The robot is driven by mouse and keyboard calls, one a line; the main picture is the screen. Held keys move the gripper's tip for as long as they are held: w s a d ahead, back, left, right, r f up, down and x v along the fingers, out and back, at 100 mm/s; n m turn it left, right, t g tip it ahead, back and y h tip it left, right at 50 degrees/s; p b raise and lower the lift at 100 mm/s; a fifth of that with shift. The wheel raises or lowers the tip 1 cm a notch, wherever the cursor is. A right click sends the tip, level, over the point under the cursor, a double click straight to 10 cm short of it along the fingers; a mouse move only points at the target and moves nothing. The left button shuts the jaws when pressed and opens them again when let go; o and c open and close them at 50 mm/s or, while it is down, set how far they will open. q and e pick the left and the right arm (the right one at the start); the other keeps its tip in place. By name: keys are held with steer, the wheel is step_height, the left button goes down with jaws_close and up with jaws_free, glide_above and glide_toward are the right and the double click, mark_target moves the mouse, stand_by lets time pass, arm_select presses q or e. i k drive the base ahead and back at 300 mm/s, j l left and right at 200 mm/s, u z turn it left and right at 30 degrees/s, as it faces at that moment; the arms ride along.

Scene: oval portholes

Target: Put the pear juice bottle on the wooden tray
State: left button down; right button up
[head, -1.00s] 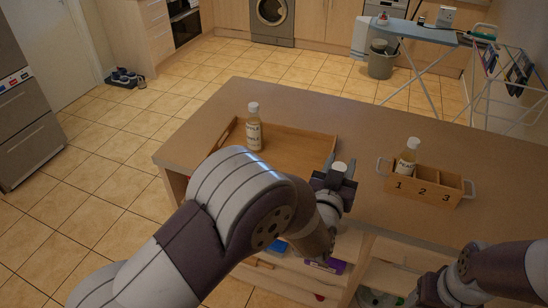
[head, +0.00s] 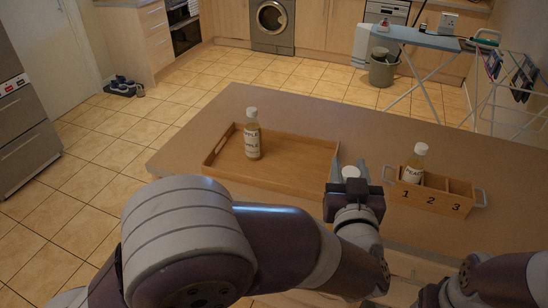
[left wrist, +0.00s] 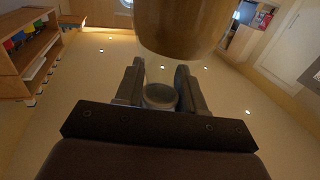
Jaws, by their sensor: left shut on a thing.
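My left gripper (head: 354,188) is shut on a white-capped bottle (head: 350,172), at the tray's right front corner in the head view. Only the cap shows there; its label is hidden, so I cannot read which juice it is. A round grey end (left wrist: 160,96) sits between the fingers in the left wrist view. The wooden tray (head: 295,144) lies on the table, with a pale bottle (head: 252,142) labelled like "APPLE" upright at its left back. My right gripper (head: 432,294) is partly cut off at the bottom right; its jaws are unclear.
A wooden crate (head: 433,198) numbered 1, 2, 3 stands right of the tray. A bottle (head: 413,168) with a label starting "PEA" stands in compartment 1. The tray's middle and right are clear. A large brown rounded shape (left wrist: 180,25) fills the wrist view's top.

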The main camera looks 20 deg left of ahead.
mark_target(293, 163)
steer(key=i+j, duration=0.2)
steer(key=i, duration=0.25)
steer(key=i+j, duration=0.2)
steer(key=i, duration=0.2)
